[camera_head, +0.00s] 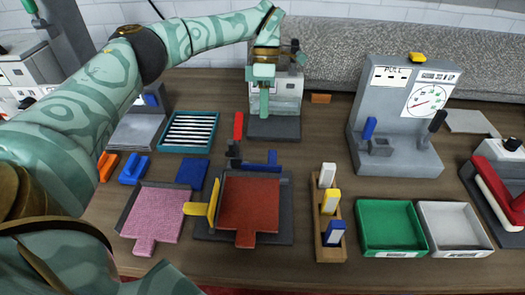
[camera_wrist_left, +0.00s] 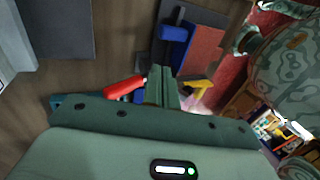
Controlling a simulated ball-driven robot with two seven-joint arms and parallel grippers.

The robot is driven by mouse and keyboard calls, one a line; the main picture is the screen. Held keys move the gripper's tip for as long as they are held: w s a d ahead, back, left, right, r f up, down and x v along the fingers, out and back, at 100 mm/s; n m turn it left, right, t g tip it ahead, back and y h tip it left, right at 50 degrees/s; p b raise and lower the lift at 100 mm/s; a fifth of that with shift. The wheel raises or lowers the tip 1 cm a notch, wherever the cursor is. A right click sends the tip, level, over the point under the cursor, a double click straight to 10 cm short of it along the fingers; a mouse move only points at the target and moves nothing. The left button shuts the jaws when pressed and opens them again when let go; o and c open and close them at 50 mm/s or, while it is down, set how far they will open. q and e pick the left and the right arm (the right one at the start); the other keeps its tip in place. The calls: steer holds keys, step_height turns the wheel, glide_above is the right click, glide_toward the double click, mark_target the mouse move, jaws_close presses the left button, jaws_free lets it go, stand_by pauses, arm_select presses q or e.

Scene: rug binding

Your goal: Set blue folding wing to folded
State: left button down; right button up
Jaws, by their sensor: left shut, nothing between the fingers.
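The blue folding wing (camera_head: 258,166) is along the far edge of the dark jig base (camera_head: 285,210), behind the red-brown square piece (camera_head: 250,204). It looks raised rather than lying over that piece. In the left wrist view the blue wing (camera_wrist_left: 176,33) shows beside the red piece (camera_wrist_left: 205,48). The yellow wing (camera_head: 202,209) stands at the jig's left side. My left gripper (camera_head: 264,112) is shut and empty, pointing down above and behind the blue wing, apart from it. Its fingers (camera_wrist_left: 163,82) show in the left wrist view. My right gripper is not in view.
A red-handled lever (camera_head: 238,128) stands at the jig's far left corner. A grey machine (camera_head: 288,90) is right behind my left gripper. A pink piece (camera_head: 155,212) lies left, a wooden rack (camera_head: 329,250) and green tray (camera_head: 390,252) right. A grey gauge stand (camera_head: 395,150) is farther right.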

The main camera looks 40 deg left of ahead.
mark_target(262, 171)
arm_select(q)
steer(key=s+d+f, duration=0.1)
steer(key=s+f, duration=0.1)
steer(key=s+d+f, duration=0.1)
steer(key=f, duration=0.2)
steer(key=s+d+f+b, duration=0.1)
steer(key=s+f, duration=0.1)
steer(key=f, duration=0.1)
steer(key=shift+s+d+f, duration=0.2)
steer(key=shift+s+f, duration=0.05)
steer(key=shift+s, duration=0.05)
steer(key=shift+s+d, duration=0.25)
steer(key=shift+s, duration=0.1)
steer(key=shift+r, duration=0.1)
steer(key=shift+s+d+r+p, duration=0.1)
steer(key=shift+s+p, duration=0.1)
steer(key=shift+p, duration=0.3)
